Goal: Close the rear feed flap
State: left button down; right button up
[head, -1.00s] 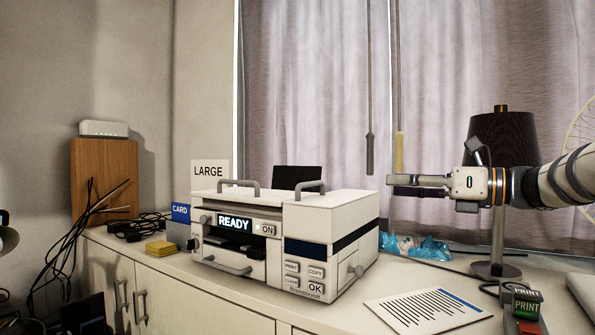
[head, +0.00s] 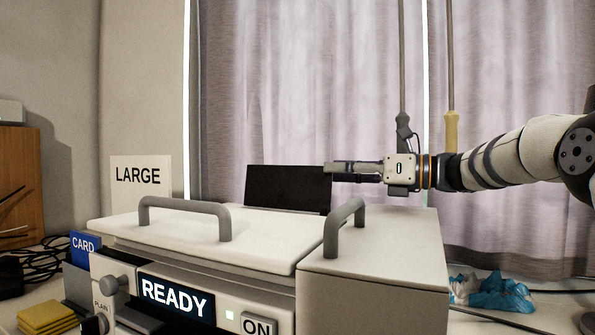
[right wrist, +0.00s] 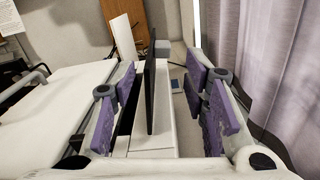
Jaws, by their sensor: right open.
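The rear feed flap (head: 286,188) is a dark panel standing raised behind the white printer (head: 375,250). In the right wrist view the flap (right wrist: 150,95) shows nearly edge-on, between my spread purple-padded fingers. My right gripper (head: 327,173) comes in from the right, its fingertips at the flap's upper right edge in the head view. The gripper (right wrist: 168,100) is open, and the flap appears apart from both pads. My left gripper is not in view.
Two grey handles (head: 185,205) (head: 343,226) rise from the printer top. A white LARGE card (head: 141,181) stands left of the flap. Curtains (head: 300,90) hang close behind. A crumpled blue thing (head: 495,291) lies to the right.

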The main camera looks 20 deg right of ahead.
aim_at(301, 169)
jog(key=x, duration=0.8)
jog(key=shift+w+f+b, duration=0.1)
jog(key=shift+f+b, duration=0.2)
jog(key=shift+f, duration=0.05)
jog(key=shift+w+a+r, duration=0.2)
jog(key=shift+w+a, duration=0.1)
jog(key=shift+w, duration=0.05)
grip_shut()
